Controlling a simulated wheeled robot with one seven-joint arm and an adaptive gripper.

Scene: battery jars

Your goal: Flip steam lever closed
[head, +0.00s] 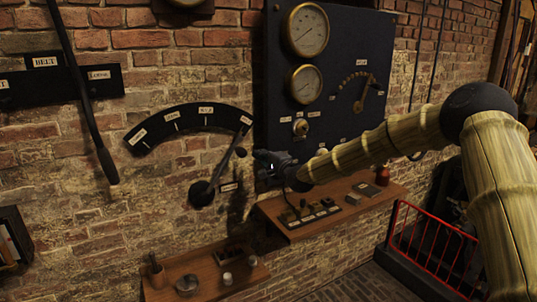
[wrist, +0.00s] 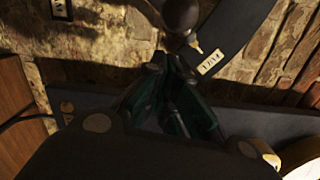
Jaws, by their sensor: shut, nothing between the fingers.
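A dark lever (head: 221,170) rises from a round pivot (head: 201,193) on the brick wall and tilts up to the right. Its ball knob (head: 240,152) is near the right end of a black curved plate (head: 180,119) with white labels. The small label by the pivot is too small to read for sure. My gripper (head: 258,157) is shut and empty, just right of the knob. In the wrist view, the gripper's fingers (wrist: 163,63) come together just below a dark round knob (wrist: 181,14), beside a label (wrist: 210,62) that seems to read FULL. Contact cannot be told.
A dark panel (head: 345,45) with brass gauges stands behind my gripper. A wooden shelf (head: 345,215) with small items lies below it, and a lower shelf (head: 210,270) holds jars. A long lever (head: 80,90) hangs at left. A red rail (head: 435,235) is at right.

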